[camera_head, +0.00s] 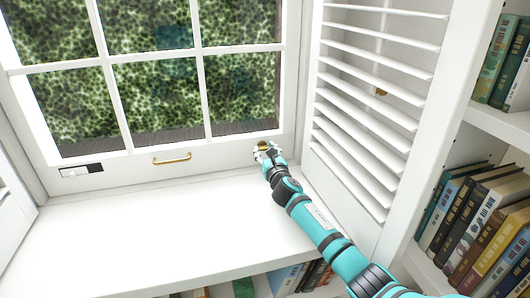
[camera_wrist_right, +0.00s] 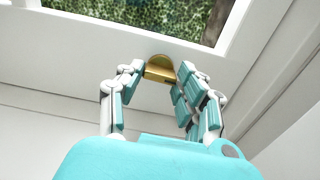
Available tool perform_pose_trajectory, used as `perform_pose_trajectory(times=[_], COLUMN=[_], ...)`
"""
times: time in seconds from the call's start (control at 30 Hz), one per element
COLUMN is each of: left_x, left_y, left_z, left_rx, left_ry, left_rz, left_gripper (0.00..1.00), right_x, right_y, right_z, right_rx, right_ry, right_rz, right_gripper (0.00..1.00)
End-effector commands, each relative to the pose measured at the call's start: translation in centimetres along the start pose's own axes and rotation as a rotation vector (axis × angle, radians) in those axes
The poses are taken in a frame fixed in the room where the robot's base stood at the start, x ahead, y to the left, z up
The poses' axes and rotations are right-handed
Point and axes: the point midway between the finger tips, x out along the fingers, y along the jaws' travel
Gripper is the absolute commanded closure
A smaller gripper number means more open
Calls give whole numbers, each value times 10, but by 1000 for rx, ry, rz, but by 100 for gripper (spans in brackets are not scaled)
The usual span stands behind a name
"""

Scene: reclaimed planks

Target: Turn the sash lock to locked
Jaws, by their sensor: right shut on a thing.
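The sash lock (camera_wrist_right: 160,68) is a small brass piece with a rounded top on the white bottom rail of the window sash. In the head view it sits at the rail's right end and is mostly hidden by my right gripper (camera_head: 268,149). In the wrist view my right gripper (camera_wrist_right: 157,82) has its fingers on either side of the brass piece, shut on it. I cannot tell from these views which way the lock is turned. My left gripper is not in view.
A brass pull handle (camera_head: 172,159) and a black and white plate (camera_head: 81,170) are on the same rail. A louvred shutter (camera_head: 370,110) stands close to the right of my arm. Bookshelves (camera_head: 490,120) are further right. The white sill (camera_head: 160,230) is clear.

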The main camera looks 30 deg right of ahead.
Motion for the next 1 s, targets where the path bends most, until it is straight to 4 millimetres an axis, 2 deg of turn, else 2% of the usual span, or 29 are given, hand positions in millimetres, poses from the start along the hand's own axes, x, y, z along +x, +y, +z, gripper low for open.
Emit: perform_pose_trajectory(times=[0.27, 1.0], left_x=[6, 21], left_y=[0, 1], left_z=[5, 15], left_rx=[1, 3], left_ry=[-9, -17], left_rz=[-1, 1], left_gripper=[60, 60], right_x=[0, 0], right_y=[3, 5], right_z=[1, 1], right_rx=[180, 884], right_ry=[-1, 1], right_rz=[8, 11], right_gripper=[96, 96])
